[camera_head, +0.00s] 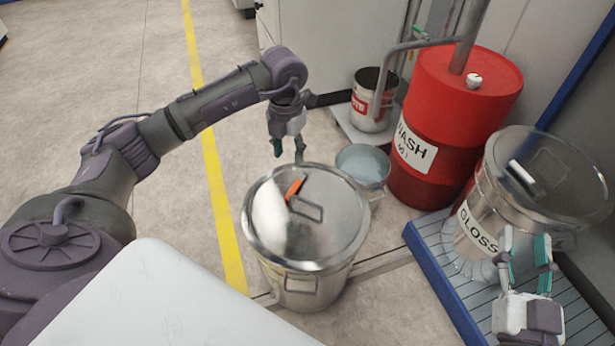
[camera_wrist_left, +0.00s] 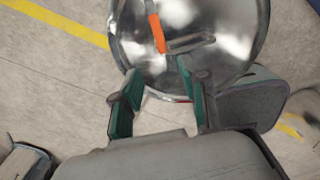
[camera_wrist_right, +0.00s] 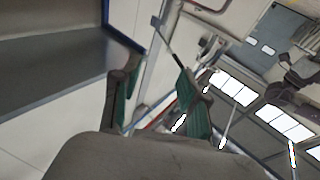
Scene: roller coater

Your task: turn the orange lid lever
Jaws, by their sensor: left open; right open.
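The orange lever (camera_head: 295,188) lies on the shiny metal lid (camera_head: 270,220) of a steel pot, beside a wire handle (camera_head: 306,210). In the left wrist view the lever (camera_wrist_left: 157,34) shows at the top, beyond the fingers. My left gripper (camera_head: 288,150) is open and empty, pointing down above the far edge of the lid, apart from the lever. It also shows in the left wrist view (camera_wrist_left: 158,108). My right gripper (camera_head: 525,250) is open and empty, in front of the GLOSS pot at the right. In the right wrist view it (camera_wrist_right: 155,95) faces away from the lid.
A bucket of pale liquid (camera_head: 362,165) stands just behind the lidded pot. A red WASH drum (camera_head: 440,120) and a small white pail (camera_head: 372,105) stand further back. The GLOSS pot (camera_head: 490,215) stands on a blue-edged grate (camera_head: 445,280). Floor left of the pot is clear.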

